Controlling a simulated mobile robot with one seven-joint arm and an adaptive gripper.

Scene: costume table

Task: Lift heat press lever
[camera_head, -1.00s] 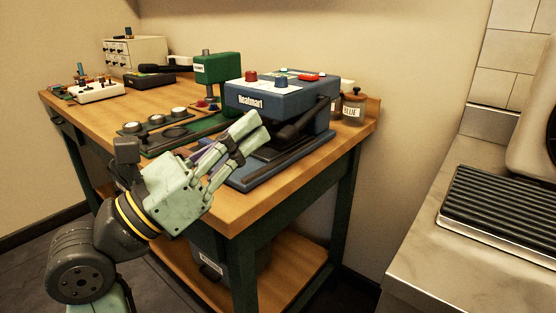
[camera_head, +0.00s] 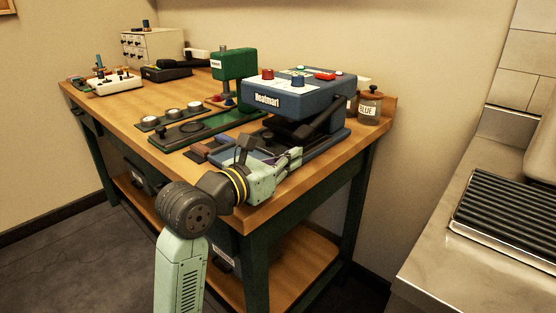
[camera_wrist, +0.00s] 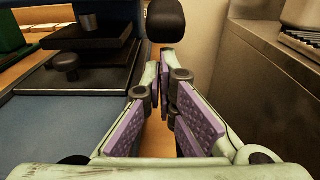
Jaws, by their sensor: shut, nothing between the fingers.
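The heat press (camera_head: 262,99) is a blue machine marked "Heatmart", standing at the near right end of the wooden table. Its dark lever (camera_head: 322,121) slants down along its right side towards the front. In the wrist view a black rounded knob (camera_wrist: 166,20), apparently the lever's end, shows just beyond and above my fingertips in the picture. My gripper (camera_head: 296,154) is low over the press's base at the front, below the lever's end in the head view. In the wrist view its fingers (camera_wrist: 166,62) are shut and empty. I cannot tell whether they touch the lever.
The blue base plate (camera_wrist: 50,125) lies left of my fingers. A glue jar (camera_head: 369,107) stands behind the press at the right. A green press (camera_head: 234,64) and a green tray (camera_head: 200,130) are to the left. A metal counter (camera_head: 450,205) is at the right.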

